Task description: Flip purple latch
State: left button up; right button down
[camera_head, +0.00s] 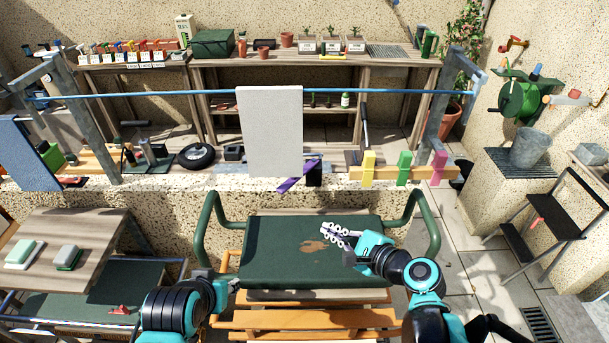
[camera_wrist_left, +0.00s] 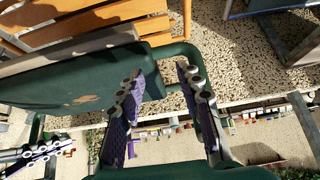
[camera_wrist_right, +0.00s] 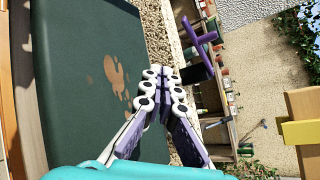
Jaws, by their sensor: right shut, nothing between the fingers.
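The purple latch (camera_head: 291,183) is a slanted strip below the pale hanging panel (camera_head: 270,130), beside a black block (camera_head: 314,174) on the stone wall. In the right wrist view it shows as purple bars (camera_wrist_right: 201,40) beyond the fingertips. My right gripper (camera_head: 328,234) is shut and empty over the green cushion, nearer to me than the latch and apart from it. It also shows in the left wrist view (camera_wrist_left: 45,152). My left gripper (camera_wrist_left: 160,75) is open and empty, its fingers apart. In the head view its fingers are hard to make out.
A green cushion (camera_head: 270,260) with a brown stain lies on a bench with green tubular arms (camera_head: 203,225). A blue bar (camera_head: 380,92) crosses above the wall. A wooden rail (camera_head: 385,174) with yellow, green and pink blocks stands right of the latch.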

aim_at(302, 176)
jog(key=w+d+r+m+t+y, duration=0.15)
jog(key=w+r+m+t, duration=0.25)
jog(key=m, duration=0.6)
jog(key=shift+y, duration=0.35)
jog(key=b+x, duration=0.2)
jog(key=x, duration=1.1)
jog(key=shift+w+a+f+b, duration=0.1)
jog(key=shift+a+b, duration=0.2)
jog(key=shift+a, duration=0.05)
